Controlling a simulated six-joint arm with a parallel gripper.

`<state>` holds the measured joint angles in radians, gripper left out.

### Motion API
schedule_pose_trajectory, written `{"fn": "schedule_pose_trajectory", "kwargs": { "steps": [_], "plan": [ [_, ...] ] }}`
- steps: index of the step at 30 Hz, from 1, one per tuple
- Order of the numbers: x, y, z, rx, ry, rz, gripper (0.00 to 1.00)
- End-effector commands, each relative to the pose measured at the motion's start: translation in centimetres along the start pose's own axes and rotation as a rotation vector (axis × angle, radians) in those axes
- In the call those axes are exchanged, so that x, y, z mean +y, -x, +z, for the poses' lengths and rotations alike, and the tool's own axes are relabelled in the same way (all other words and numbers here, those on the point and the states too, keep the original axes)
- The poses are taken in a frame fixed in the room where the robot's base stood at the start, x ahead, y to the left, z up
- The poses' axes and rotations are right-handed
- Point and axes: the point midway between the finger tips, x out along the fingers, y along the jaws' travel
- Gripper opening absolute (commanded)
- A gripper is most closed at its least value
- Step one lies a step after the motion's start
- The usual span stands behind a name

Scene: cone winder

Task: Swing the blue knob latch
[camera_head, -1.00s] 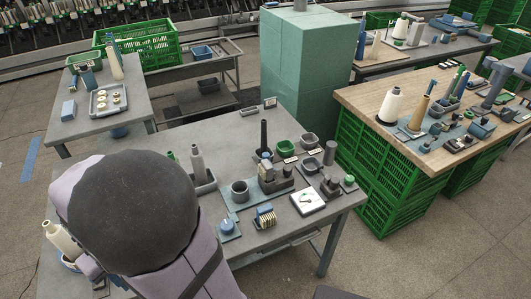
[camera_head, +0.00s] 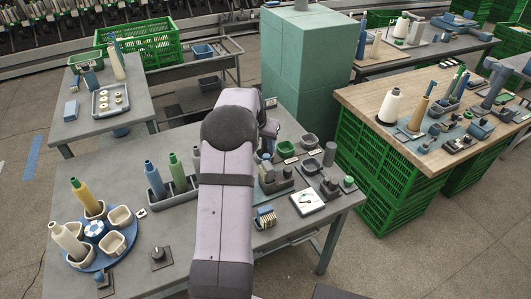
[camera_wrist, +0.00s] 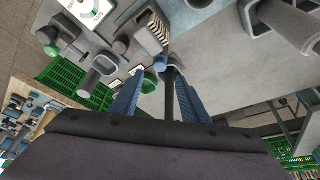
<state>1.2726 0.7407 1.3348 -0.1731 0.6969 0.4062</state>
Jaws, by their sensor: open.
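A dark upright rod (camera_wrist: 174,84) shows between the fingers. I cannot tell whether it touches them. In the head view my wrist is over the back part of the middle table.
The middle table (camera_head: 120,170) also holds a ribbed block (camera_head: 265,217), a white dial (camera_head: 307,202), a grey bottle rack (camera_head: 180,189) and a round blue tray (camera_head: 88,262) of cups. A dark knob (camera_head: 157,254) stands at the front. A green cabinet (camera_head: 310,60) rises behind.

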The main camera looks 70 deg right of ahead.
Motion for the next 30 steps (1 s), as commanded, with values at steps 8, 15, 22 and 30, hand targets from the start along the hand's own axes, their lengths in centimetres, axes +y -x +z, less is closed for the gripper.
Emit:
{"fn": "schedule_pose_trajectory", "kwargs": {
  "steps": [8, 15, 22, 30],
  "plan": [
    [0.1, -0.7, -0.1, 0.000, -0.002, 0.001, 0.41],
    [0.1, -3.2, -0.1, -0.002, -0.001, 0.002, 0.41],
    [0.1, -5.8, -0.1, -0.001, -0.001, 0.001, 0.41],
    [0.1, -7.2, -0.1, 0.001, -0.001, 0.000, 0.41]
  ]
}}
